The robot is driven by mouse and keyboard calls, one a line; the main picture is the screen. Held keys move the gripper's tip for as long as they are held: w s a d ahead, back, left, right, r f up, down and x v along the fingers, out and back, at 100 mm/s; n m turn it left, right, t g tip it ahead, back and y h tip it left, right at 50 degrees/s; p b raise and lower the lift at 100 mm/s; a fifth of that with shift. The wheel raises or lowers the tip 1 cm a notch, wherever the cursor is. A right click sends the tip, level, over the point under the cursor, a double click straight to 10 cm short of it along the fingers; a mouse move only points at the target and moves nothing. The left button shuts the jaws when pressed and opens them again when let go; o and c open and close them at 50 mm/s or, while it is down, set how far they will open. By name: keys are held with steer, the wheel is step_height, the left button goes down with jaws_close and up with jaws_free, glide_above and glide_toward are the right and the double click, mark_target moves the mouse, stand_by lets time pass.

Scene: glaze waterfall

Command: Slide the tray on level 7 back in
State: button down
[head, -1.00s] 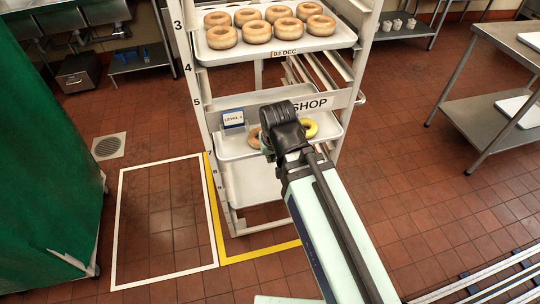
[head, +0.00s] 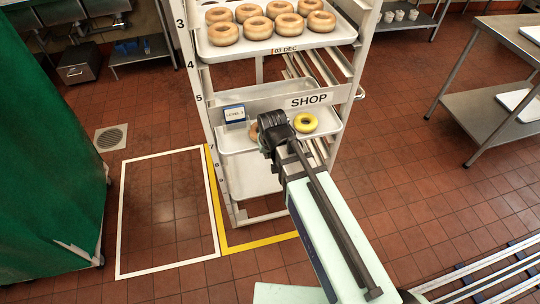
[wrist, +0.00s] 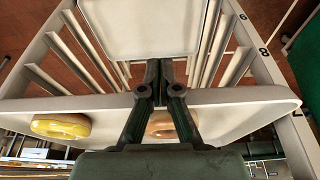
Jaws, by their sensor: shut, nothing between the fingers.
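The white rack (head: 203,110) carries a tray (head: 235,143) with a yellow-glazed donut (head: 305,122), a plain donut partly hidden by my gripper, and a blue-and-white "LEVEL" card (head: 235,114). Its digit is too small to read surely; the 7 mark is near this tray's front. A lower empty tray (head: 250,178) sits beneath. My gripper (head: 268,122) is shut and empty in front of the donut tray. Contact cannot be told.
An upper tray of several glazed donuts (head: 255,28) is above, over a "SHOP" strip (head: 309,100). A green-covered thing (head: 50,150) stands left, a steel table (head: 500,60) right. White and yellow floor lines (head: 215,200) bound clear red tiles.

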steer(key=shift+w+a, duration=0.1)
steer(key=shift+w, duration=0.3)
steer(key=w, duration=0.1)
steer(key=w+a, duration=0.1)
steer(key=w, duration=0.1)
steer(key=shift+s, duration=0.2)
